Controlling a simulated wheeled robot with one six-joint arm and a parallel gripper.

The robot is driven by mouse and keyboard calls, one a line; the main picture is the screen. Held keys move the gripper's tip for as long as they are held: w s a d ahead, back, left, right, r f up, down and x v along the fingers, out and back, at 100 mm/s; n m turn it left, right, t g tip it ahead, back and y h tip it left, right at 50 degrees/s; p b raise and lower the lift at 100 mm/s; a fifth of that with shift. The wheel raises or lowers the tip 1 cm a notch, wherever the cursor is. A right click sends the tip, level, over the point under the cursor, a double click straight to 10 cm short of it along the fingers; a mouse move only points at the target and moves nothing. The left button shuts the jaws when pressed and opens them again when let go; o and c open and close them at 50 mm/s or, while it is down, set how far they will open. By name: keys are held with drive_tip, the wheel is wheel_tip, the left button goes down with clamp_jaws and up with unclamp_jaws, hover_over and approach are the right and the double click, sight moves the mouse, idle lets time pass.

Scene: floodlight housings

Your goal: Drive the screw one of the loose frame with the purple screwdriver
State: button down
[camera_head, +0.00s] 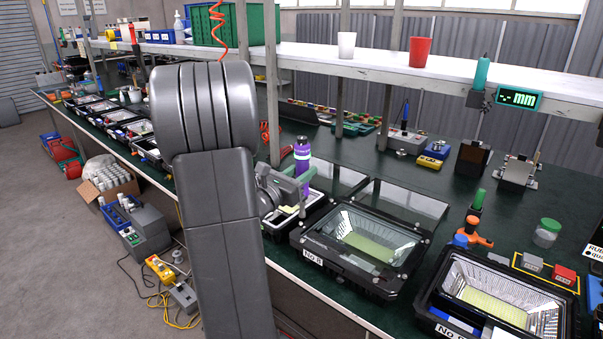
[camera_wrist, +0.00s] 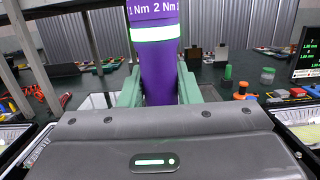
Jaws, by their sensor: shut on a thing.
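My gripper (camera_head: 287,186) is shut on the purple screwdriver (camera_head: 302,152) and holds it upright. In the wrist view, the screwdriver (camera_wrist: 160,65) stands between the two green fingers (camera_wrist: 160,92), with "1 Nm 2 Nm" and a pale glowing band on it. Its lower end and bit are hidden. The gripper is over or beside a small black housing (camera_head: 316,206), left of the housing marked "No 8" (camera_head: 310,256). That housing has a black frame with bright screw heads at its corners. I cannot tell which frame is loose or which screw is screw one.
Another open housing (camera_head: 440,313) stands to the right. Two dark glass-like panels (camera_head: 410,200) lie behind the middle housing. An orange-based tool (camera_head: 474,234) and a green-lidded jar (camera_head: 546,233) stand at the right. A shelf (camera_head: 460,75) spans the green bench.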

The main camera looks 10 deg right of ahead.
sight(300, 205)
drive_tip(key=shift+b, duration=0.8)
drive_tip(key=shift+f+b, duration=3.85)
drive_tip(key=shift+b, duration=2.05)
drive_tip(key=shift+f+b, duration=1)
drive_tip(key=shift+b, duration=0.85)
